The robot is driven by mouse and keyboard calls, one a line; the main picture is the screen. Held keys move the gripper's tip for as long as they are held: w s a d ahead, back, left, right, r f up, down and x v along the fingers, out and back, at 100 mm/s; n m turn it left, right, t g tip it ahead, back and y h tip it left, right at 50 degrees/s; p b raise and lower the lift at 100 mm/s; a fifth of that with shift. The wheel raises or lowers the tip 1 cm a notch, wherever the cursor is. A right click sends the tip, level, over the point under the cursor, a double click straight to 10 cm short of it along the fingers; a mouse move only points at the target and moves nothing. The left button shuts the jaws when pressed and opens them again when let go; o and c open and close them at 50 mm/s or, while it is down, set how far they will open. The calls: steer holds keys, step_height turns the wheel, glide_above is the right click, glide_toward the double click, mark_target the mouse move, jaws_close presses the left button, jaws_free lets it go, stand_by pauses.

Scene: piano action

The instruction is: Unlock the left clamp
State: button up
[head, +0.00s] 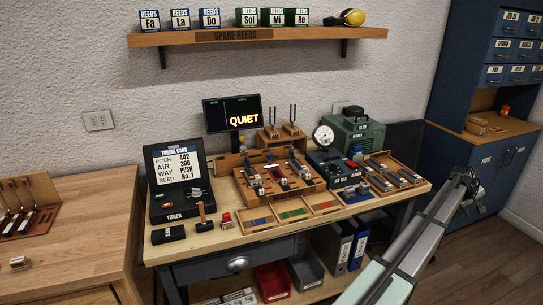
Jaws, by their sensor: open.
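A wooden fixture board (306,191) stands on the workbench in the middle of the head view. Several small metal and dark mechanisms are mounted on it. The metal piece at its left side (258,187) looks like the left clamp, but it is too small to tell whether it is locked. My gripper (468,178) is at the end of my arm, which reaches up from the lower right. It is open and appears empty, far right of the board, past the bench's right end.
A black tuner case (178,190) with a card stands left of the board. A dark blue gauge unit (330,170), a green machine (358,135) and a tray of reeds (398,172) stand right. A parts tray (290,214) lies in front. Tuning forks (293,118) stand behind.

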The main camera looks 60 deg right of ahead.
steer(key=s+a+r+g, duration=0.1)
steer(key=s+r+g, duration=0.1)
steer(key=s+r, duration=0.5)
steer(key=s+r+g, duration=0.2)
steer(key=s+r, duration=0.2)
steer(key=r, duration=0.7)
steer(key=w+d+r+m, duration=0.1)
steer(key=w+r+m, duration=0.15)
steer(key=r, duration=0.35)
steer(key=w+d+f+m+t, duration=0.1)
steer(key=w+d+m+t, duration=0.15)
steer(key=w, duration=1.45)
steer(key=w+d+f+m+t, duration=0.1)
steer(key=w+d+m+t, duration=0.15)
steer(key=w, duration=1.55)
steer(key=w+d+f+m+t, duration=0.1)
steer(key=w+d+m, duration=0.15)
steer(key=w, duration=1.45)
steer(key=m+t+y, duration=0.4)
steer(key=m+y, duration=0.1)
steer(key=m, duration=0.1)
glide_above(246, 158)
step_height(246, 158, down, 14)
steer(key=shift+s+f, duration=0.1)
steer(key=shift+s, duration=0.05)
